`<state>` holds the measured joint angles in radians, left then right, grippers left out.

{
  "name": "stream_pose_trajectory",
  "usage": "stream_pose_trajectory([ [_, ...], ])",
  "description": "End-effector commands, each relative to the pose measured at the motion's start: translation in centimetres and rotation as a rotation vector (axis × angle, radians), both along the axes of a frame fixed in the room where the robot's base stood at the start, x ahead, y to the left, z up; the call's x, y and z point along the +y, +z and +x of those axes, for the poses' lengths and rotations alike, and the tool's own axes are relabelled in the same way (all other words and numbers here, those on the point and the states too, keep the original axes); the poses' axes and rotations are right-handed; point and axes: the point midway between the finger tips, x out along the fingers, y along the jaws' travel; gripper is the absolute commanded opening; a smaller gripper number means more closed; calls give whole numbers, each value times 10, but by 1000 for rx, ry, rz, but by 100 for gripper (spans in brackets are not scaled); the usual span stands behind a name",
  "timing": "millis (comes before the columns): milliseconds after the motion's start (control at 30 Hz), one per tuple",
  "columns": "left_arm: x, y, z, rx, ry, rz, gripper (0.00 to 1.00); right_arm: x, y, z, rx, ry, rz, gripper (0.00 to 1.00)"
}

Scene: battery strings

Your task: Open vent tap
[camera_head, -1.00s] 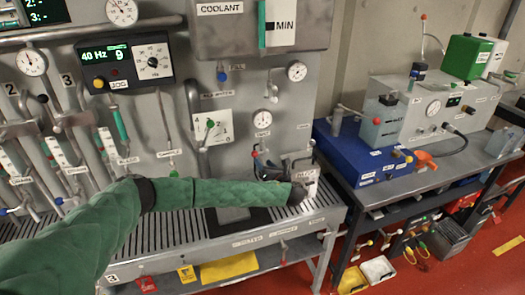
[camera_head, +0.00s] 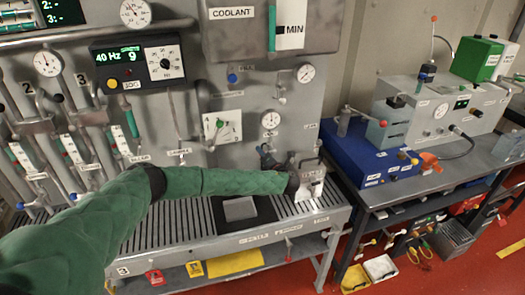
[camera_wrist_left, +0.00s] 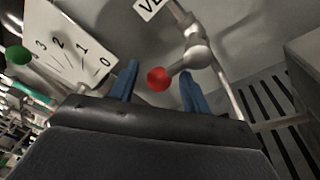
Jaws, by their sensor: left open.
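The vent tap shows in the left wrist view as a metal valve body with a short lever ending in a red ball (camera_wrist_left: 160,78). Part of a white label (camera_wrist_left: 148,8) reading "VE" is above it. My left gripper (camera_wrist_left: 160,72) is open, its two blue fingers on either side of the red ball in the picture; I cannot tell whether they touch it. In the head view the left gripper (camera_head: 269,159) is small and dark, close to the panel below a round gauge (camera_head: 270,119). The tap is too small or hidden to make out there. My right gripper is not in view.
A numbered plate (camera_head: 222,127) with a lever is left of the gripper; it also shows in the wrist view (camera_wrist_left: 68,42). A slatted bench (camera_head: 165,232) with a dark mat lies below my arm. A labelled grey box (camera_head: 313,172) stands right of my wrist.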

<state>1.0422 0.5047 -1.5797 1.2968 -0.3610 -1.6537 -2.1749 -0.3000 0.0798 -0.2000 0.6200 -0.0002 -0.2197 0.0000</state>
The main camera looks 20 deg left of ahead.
Motion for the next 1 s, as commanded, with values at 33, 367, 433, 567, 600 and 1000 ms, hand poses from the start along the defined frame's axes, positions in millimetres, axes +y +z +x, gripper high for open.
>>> stream_pose_trajectory([
  [33, 3, 2, 3, 1, 0, 1, 47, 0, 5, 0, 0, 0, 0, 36],
  [367, 10, -1, 10, 0, -1, -1, 47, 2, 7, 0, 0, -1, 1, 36],
  [433, 10, -1, 10, 0, -1, -1, 47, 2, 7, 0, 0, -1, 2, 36],
  [567, 10, -1, 10, 0, -1, -1, 28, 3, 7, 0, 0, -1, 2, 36],
  [600, 10, -1, 9, 0, -1, -1, 20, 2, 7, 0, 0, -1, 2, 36],
  [1000, 10, -4, 9, -16, 0, -26, 4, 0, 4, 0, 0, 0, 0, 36],
])
